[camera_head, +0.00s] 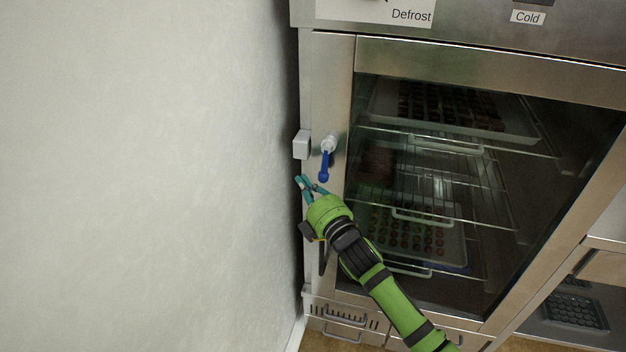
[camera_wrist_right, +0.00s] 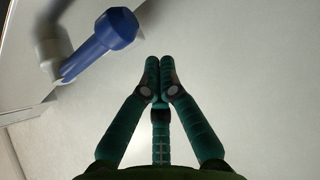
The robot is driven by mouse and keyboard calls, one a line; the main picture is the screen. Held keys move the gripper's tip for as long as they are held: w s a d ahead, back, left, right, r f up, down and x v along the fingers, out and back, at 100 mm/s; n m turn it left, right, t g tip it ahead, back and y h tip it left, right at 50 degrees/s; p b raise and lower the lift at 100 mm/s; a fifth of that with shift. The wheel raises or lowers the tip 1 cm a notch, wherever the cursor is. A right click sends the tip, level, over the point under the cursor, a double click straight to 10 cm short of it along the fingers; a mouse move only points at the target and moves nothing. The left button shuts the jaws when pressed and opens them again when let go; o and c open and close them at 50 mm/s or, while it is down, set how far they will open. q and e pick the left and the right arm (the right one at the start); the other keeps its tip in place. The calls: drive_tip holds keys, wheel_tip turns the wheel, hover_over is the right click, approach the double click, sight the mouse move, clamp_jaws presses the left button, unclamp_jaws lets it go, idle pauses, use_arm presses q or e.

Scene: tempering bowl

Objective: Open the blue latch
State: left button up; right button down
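The blue latch (camera_head: 324,168) is on the steel door frame of the cabinet in the head view. Its blue lever hangs down from a pale round pivot (camera_head: 328,144). In the right wrist view the blue lever (camera_wrist_right: 112,32) shows large at the upper left, with its rounded end to the right. My right gripper (camera_head: 306,181) is just below and left of the lever's lower end. In the wrist view its green fingertips (camera_wrist_right: 160,62) are together with nothing between them, and a visible gap separates them from the lever. My left gripper is in neither view.
A pale block (camera_head: 301,144) sits on the frame left of the latch, close to the white wall (camera_head: 150,180). The glass door (camera_head: 480,190) shows racks with trays inside. A drawer with a handle (camera_head: 345,321) is below.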

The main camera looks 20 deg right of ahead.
drive_tip(key=shift+s+d, duration=0.2)
drive_tip(key=shift+d, duration=0.75)
